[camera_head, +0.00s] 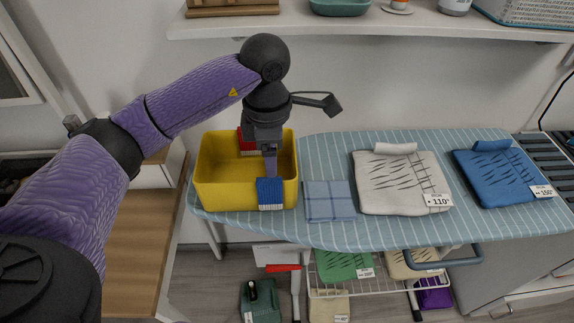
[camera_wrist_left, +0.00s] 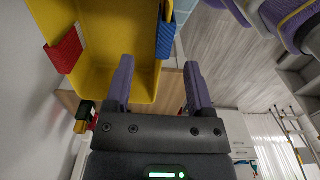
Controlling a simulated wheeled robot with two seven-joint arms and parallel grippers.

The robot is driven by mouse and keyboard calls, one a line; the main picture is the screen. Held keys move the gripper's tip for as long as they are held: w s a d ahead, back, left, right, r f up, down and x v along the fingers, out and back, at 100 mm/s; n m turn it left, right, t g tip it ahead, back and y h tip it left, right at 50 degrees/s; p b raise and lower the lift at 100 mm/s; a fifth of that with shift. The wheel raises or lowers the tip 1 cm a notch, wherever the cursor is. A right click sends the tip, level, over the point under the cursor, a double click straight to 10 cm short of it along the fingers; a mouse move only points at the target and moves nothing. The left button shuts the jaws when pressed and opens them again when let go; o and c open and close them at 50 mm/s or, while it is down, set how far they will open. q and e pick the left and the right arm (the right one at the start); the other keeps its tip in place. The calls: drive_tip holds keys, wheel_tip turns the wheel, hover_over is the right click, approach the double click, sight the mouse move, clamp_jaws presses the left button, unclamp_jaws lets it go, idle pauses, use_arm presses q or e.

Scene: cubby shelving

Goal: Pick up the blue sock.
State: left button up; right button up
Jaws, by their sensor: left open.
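A blue sock (camera_head: 270,193) with a pale lower edge hangs over the front rim of a yellow bin (camera_head: 222,196), near its right corner. The sock also shows in the left wrist view (camera_wrist_left: 166,38), on the bin's right wall. My left gripper (camera_head: 270,172) points down over the bin, just behind the sock as seen from the head. In the left wrist view its two purple fingers (camera_wrist_left: 157,72) are apart with nothing between them. My right gripper is not in view.
A red cloth item (camera_wrist_left: 66,50) hangs on the bin's opposite rim. The bin stands on a striped ironing board (camera_head: 400,232) beside a folded checked cloth (camera_head: 330,201), a white garment (camera_head: 398,180) and a blue garment (camera_head: 498,175). A white shelf (camera_head: 360,27) runs above.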

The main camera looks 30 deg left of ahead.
sight(270, 181)
use_arm(q)
drive_tip(key=f, duration=0.3)
drive_tip(key=f+b, duration=0.1)
drive_tip(key=f, duration=0.5)
drive_tip(key=shift+s+f+b, duration=0.35)
drive_tip(key=shift+s+b, duration=0.05)
clamp_jaws()
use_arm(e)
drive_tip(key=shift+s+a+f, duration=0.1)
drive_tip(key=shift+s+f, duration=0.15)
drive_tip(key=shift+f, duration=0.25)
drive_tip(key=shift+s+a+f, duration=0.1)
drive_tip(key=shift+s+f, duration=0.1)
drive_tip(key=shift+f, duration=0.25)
